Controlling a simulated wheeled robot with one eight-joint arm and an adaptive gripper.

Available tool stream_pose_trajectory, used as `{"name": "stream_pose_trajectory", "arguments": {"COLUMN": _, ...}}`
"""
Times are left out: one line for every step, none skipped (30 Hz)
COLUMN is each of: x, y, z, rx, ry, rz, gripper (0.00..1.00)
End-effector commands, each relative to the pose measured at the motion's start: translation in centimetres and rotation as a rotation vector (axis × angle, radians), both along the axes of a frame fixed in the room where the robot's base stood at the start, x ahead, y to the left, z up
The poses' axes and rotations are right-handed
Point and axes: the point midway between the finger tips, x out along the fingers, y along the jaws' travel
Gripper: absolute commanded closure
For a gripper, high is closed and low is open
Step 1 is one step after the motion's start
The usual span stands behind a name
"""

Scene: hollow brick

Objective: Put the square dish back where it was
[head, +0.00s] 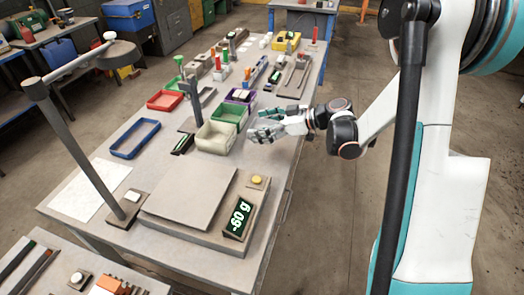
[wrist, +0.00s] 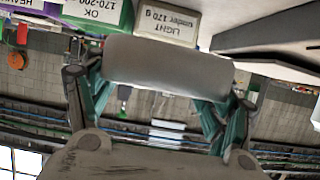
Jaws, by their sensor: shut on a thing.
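My gripper (head: 264,131) is over the right side of the long table, beside the bins. In the wrist view my gripper (wrist: 163,95) is shut on a pale grey, smooth, wide thing (wrist: 165,65) with rounded ends. Only one side of it shows, so I cannot tell whether it is the square dish. The scale (head: 212,238) stands at the near end of the table with its flat grey plate (head: 190,197) bare. Its display (head: 238,217) reads -60 g. An empty blue rectangular frame (head: 135,138) lies on the table's left side.
A cream bin (head: 215,139), labelled LIGHT in the wrist view (wrist: 168,22), stands before a green bin (head: 229,114) and a purple bin (head: 240,96). A red tray (head: 166,101) lies left of them. A lamp (head: 75,130) rises at the near left corner. White paper (head: 90,190) lies flat.

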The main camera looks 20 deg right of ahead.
Motion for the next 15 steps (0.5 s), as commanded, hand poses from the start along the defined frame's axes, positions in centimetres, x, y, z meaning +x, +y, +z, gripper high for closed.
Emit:
{"name": "stream_pose_trajectory", "arguments": {"x": 0.0, "y": 0.0, "z": -1.5, "rx": 0.000, "ry": 0.000, "rz": 0.000, "gripper": 0.49}}
{"name": "stream_pose_trajectory", "arguments": {"x": 0.0, "y": 0.0, "z": -2.0, "rx": 0.000, "ry": 0.000, "rz": 0.000, "gripper": 0.49}}
{"name": "stream_pose_trajectory", "arguments": {"x": 0.0, "y": 0.0, "z": -2.6, "rx": 0.000, "ry": 0.000, "rz": 0.000, "gripper": 0.49}}
{"name": "stream_pose_trajectory", "arguments": {"x": 0.0, "y": 0.0, "z": -3.0, "rx": 0.000, "ry": 0.000, "rz": 0.000, "gripper": 0.49}}
{"name": "stream_pose_trajectory", "arguments": {"x": 0.0, "y": 0.0, "z": -3.3, "rx": 0.000, "ry": 0.000, "rz": 0.000, "gripper": 0.49}}
{"name": "stream_pose_trajectory", "arguments": {"x": 0.0, "y": 0.0, "z": -3.6, "rx": 0.000, "ry": 0.000, "rz": 0.000, "gripper": 0.49}}
{"name": "stream_pose_trajectory", "arguments": {"x": 0.0, "y": 0.0, "z": -3.8, "rx": 0.000, "ry": 0.000, "rz": 0.000, "gripper": 0.49}}
{"name": "stream_pose_trajectory", "arguments": {"x": 0.0, "y": 0.0, "z": -3.9, "rx": 0.000, "ry": 0.000, "rz": 0.000, "gripper": 0.49}}
{"name": "stream_pose_trajectory", "arguments": {"x": 0.0, "y": 0.0, "z": -4.1, "rx": 0.000, "ry": 0.000, "rz": 0.000, "gripper": 0.49}}
{"name": "stream_pose_trajectory", "arguments": {"x": 0.0, "y": 0.0, "z": -4.2, "rx": 0.000, "ry": 0.000, "rz": 0.000, "gripper": 0.49}}
{"name": "stream_pose_trajectory", "arguments": {"x": 0.0, "y": 0.0, "z": -4.4, "rx": 0.000, "ry": 0.000, "rz": 0.000, "gripper": 0.49}}
{"name": "stream_pose_trajectory", "arguments": {"x": 0.0, "y": 0.0, "z": -4.7, "rx": 0.000, "ry": 0.000, "rz": 0.000, "gripper": 0.49}}
{"name": "stream_pose_trajectory", "arguments": {"x": 0.0, "y": 0.0, "z": -5.0, "rx": 0.000, "ry": 0.000, "rz": 0.000, "gripper": 0.49}}
{"name": "stream_pose_trajectory", "arguments": {"x": 0.0, "y": 0.0, "z": -5.4, "rx": 0.000, "ry": 0.000, "rz": 0.000, "gripper": 0.49}}
{"name": "stream_pose_trajectory", "arguments": {"x": 0.0, "y": 0.0, "z": -6.1, "rx": 0.000, "ry": 0.000, "rz": -0.001, "gripper": 0.49}}
